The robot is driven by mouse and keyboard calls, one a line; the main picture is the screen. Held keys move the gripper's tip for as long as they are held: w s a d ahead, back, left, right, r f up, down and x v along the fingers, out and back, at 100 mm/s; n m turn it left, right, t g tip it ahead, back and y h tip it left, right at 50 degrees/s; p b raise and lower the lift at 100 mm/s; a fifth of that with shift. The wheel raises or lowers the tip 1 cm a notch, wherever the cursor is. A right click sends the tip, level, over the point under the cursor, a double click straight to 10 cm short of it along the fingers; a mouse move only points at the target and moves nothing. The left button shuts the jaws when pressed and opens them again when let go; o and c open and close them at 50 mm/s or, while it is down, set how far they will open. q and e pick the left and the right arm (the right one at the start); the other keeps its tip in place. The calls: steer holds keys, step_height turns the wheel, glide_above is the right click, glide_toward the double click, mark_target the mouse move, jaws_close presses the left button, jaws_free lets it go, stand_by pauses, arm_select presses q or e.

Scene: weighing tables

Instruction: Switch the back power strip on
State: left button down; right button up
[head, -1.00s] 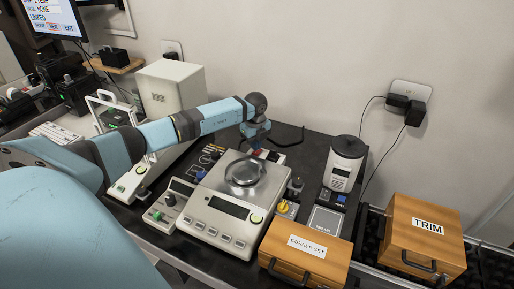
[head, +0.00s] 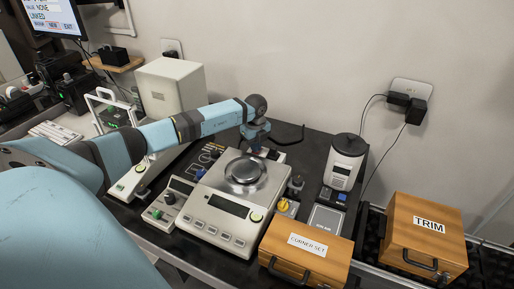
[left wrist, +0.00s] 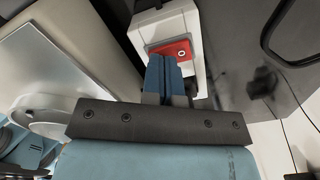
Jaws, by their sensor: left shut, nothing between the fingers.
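The back power strip is a white block (head: 279,157) behind the balance, mostly hidden by my left gripper in the head view. In the left wrist view the strip (left wrist: 193,22) fills the top middle, and its red rocker switch (left wrist: 183,50) shows just past my fingertips. My left gripper (head: 256,150) points down over the strip, its blue fingers (left wrist: 163,66) shut and empty. The fingertips overlap the near-left edge of the red switch; I cannot tell whether they touch it. Whether the switch is on or off is unclear. My right gripper is out of view.
The balance (head: 226,207) with a round metal pan (head: 245,170) stands just in front of the strip. A grinder-like device (head: 343,163) stands to the right. The CORNER SET box (head: 290,262) and TRIM box (head: 425,250) are at front right. A grey-white case (head: 170,88) stands behind my arm.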

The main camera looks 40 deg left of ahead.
arm_select(q)
steer(key=shift+f, duration=0.35)
steer(key=shift+s+r, duration=0.1)
steer(key=shift+r, duration=0.05)
steer(key=shift+r+p, duration=0.45)
steer(key=shift+r, duration=0.05)
steer(key=shift+r+p, duration=2.15)
steer(key=shift+r, duration=0.75)
